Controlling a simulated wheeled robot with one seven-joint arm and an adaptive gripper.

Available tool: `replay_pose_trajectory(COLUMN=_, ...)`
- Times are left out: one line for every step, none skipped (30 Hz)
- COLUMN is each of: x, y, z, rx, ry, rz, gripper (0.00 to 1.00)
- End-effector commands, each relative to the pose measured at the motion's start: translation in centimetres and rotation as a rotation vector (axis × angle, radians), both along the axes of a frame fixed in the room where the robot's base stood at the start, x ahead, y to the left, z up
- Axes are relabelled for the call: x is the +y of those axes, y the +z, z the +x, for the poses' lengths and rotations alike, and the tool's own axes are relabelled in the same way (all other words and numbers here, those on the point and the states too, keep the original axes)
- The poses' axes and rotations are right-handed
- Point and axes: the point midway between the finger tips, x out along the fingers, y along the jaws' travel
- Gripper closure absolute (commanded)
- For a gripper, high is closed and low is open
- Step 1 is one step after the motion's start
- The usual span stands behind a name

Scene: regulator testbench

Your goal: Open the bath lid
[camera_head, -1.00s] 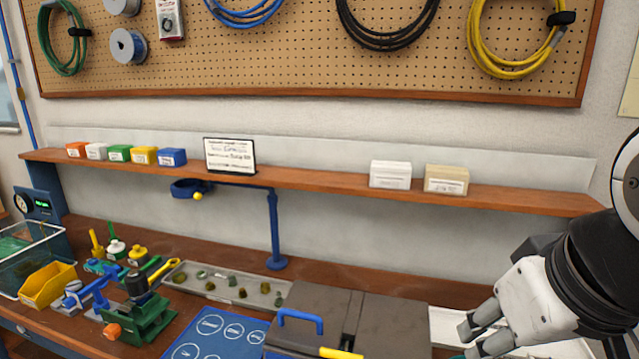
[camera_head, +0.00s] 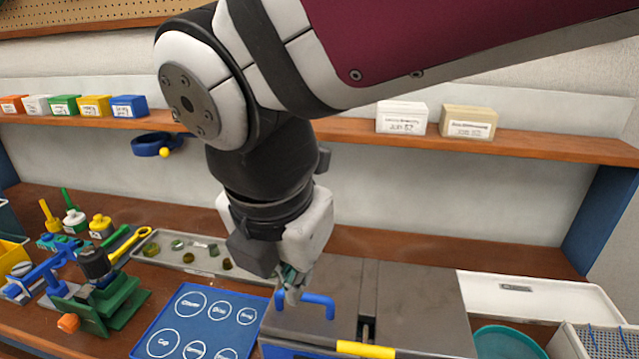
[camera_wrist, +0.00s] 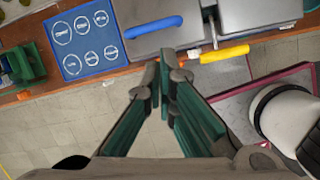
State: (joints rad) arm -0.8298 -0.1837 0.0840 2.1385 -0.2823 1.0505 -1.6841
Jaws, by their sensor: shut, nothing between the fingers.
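The bath is a dark grey box with a flat lid (camera_head: 425,292) in two panels, and it looks closed. A blue bar handle (camera_head: 318,299) stands on the left panel, and a yellow handle (camera_head: 366,349) is at the front edge. My gripper (camera_head: 291,293) points down over the left panel, its tips overlapping the blue handle in the head view. In the wrist view the shut, empty fingers (camera_wrist: 166,68) lie just below the blue handle (camera_wrist: 153,27), left of the yellow handle (camera_wrist: 224,54). I cannot tell whether they touch anything.
A blue mat (camera_head: 180,330) with white circles lies left of the bath. A grey tray (camera_head: 185,252) with small parts is behind it, and a green fixture (camera_head: 115,300) further left. A white tray (camera_head: 540,298) and a teal bowl (camera_head: 508,343) are at right. A shelf (camera_head: 545,155) runs above.

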Motion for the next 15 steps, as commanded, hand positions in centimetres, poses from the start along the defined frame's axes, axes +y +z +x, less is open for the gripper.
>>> replay_pose_trajectory(x=1.3, y=-0.6, z=-0.1, rx=0.003, ry=0.097, rz=-0.034, gripper=1.00)
replay_pose_trajectory(x=1.8, y=-0.8, z=-0.3, rx=0.005, ry=0.144, rz=-0.050, gripper=1.00)
replay_pose_trajectory(x=2.3, y=-1.0, z=-0.4, rx=0.006, ry=0.195, rz=-0.068, gripper=1.00)
replay_pose_trajectory(x=2.6, y=-1.0, z=-0.4, rx=0.006, ry=0.224, rz=-0.077, gripper=1.00)
replay_pose_trajectory(x=2.8, y=-1.1, z=-0.5, rx=0.007, ry=0.246, rz=-0.086, gripper=1.00)
replay_pose_trajectory(x=3.0, y=-1.3, z=-0.5, rx=0.008, ry=0.266, rz=-0.094, gripper=1.00)
replay_pose_trajectory(x=3.1, y=-1.4, z=-0.5, rx=0.008, ry=0.275, rz=-0.097, gripper=1.00)
replay_pose_trajectory(x=3.1, y=-1.6, z=-0.5, rx=0.009, ry=0.281, rz=-0.099, gripper=1.00)
replay_pose_trajectory(x=3.1, y=-1.9, z=-0.4, rx=0.009, ry=0.283, rz=-0.101, gripper=1.00)
replay_pose_trajectory(x=3.0, y=-2.1, z=-0.3, rx=0.009, ry=0.282, rz=-0.101, gripper=1.00)
replay_pose_trajectory(x=3.0, y=-2.5, z=-0.2, rx=0.009, ry=0.281, rz=-0.101, gripper=1.00)
replay_pose_trajectory(x=2.9, y=-3.1, z=-0.1, rx=0.011, ry=0.279, rz=-0.101, gripper=1.00)
replay_pose_trajectory(x=2.9, y=-3.5, z=0.1, rx=0.012, ry=0.279, rz=-0.100, gripper=1.00)
replay_pose_trajectory(x=2.9, y=-4.1, z=0.2, rx=0.012, ry=0.279, rz=-0.100, gripper=1.00)
replay_pose_trajectory(x=2.8, y=-4.8, z=0.4, rx=0.012, ry=0.278, rz=-0.101, gripper=1.00)
